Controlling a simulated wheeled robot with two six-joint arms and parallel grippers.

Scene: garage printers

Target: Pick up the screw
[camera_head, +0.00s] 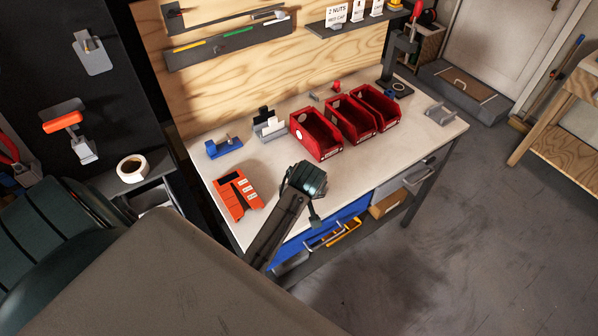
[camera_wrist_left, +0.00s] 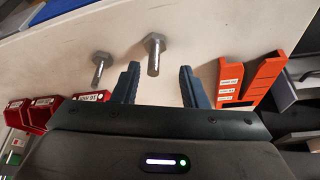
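Two grey hex-head screws lie on the white bench top in the left wrist view. One screw (camera_wrist_left: 154,56) is between the open fingers of my left gripper (camera_wrist_left: 160,72), with its head beyond the fingertips; I cannot tell whether the fingers touch it. The other screw (camera_wrist_left: 99,68) is just outside the finger on the left of the picture. In the head view my left gripper (camera_head: 314,212) is over the bench's front edge, and I cannot make out either screw there. My right gripper is not in view.
Several red bins (camera_head: 318,138) stand along the bench (camera_head: 268,182) to the right. An orange holder (camera_head: 237,196) is left of my left arm. A blue tool (camera_head: 224,146) and a black-and-white rack (camera_head: 268,126) stand farther back. The right front bench top is clear.

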